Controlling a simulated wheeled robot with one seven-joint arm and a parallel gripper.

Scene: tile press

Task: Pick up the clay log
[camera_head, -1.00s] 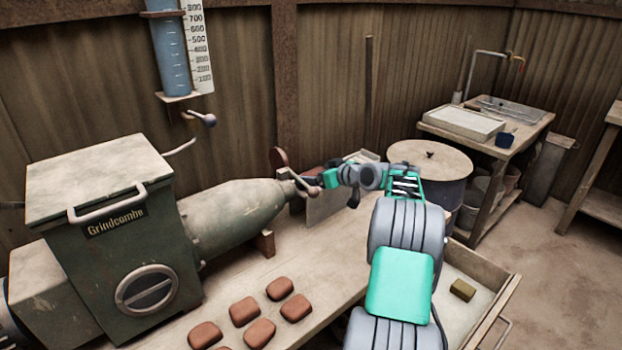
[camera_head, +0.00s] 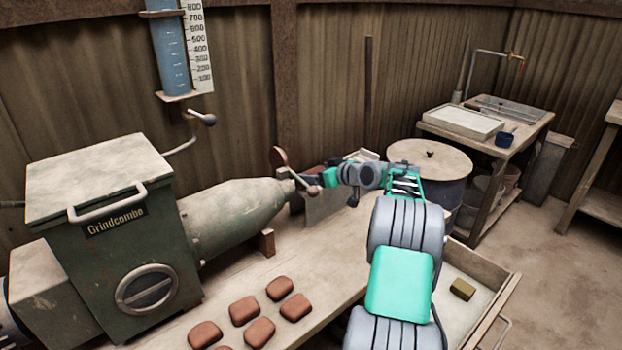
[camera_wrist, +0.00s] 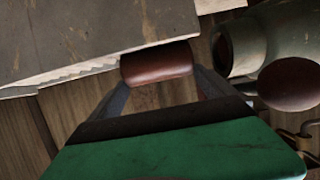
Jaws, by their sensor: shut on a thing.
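The clay log (camera_wrist: 157,63) is a short, reddish-brown, smooth cylinder. In the wrist view it lies crosswise between the two fingertips of my gripper (camera_wrist: 160,72), which is shut on it. The open mouth of the machine's green barrel is just to the right of the log, apart from it. In the head view my gripper (camera_head: 328,177) is by the barrel's narrow end, above the bench. I cannot make out the log clearly there.
The green Grindcombe machine (camera_head: 100,215) stands on the left of the bench (camera_head: 345,262). A lever with a round knob (camera_wrist: 290,85) is close by the barrel mouth. Several clay pieces (camera_head: 243,311) lie on the front of the bench. An open drawer (camera_head: 490,318) holds a small block.

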